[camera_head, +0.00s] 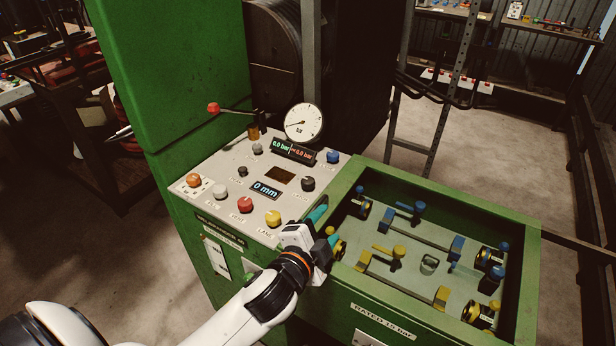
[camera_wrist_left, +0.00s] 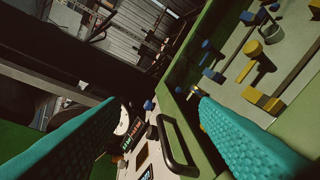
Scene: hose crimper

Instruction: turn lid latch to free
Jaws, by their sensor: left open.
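My left gripper (camera_head: 318,228) is at the near left corner of the green open-topped box (camera_head: 449,206), beside the control panel. Its teal fingers are spread with nothing between them; they also frame the left wrist view (camera_wrist_left: 158,104). In that view a black loop handle (camera_wrist_left: 177,150) lies beyond and between the fingers, along the green rim. A small brass-coloured piece (camera_wrist_left: 196,91) shows near the right fingertip. I cannot tell which part is the lid latch; my gripper hides part of that corner in the head view. My right gripper is not in view.
The panel carries a red button (camera_head: 244,205), a yellow button (camera_head: 273,218), a round gauge (camera_head: 303,123) and a red-knobbed lever (camera_head: 214,107). Yellow and blue fittings (camera_head: 398,251) stand inside the box. A tall green cabinet (camera_head: 180,70) rises behind the panel's left side.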

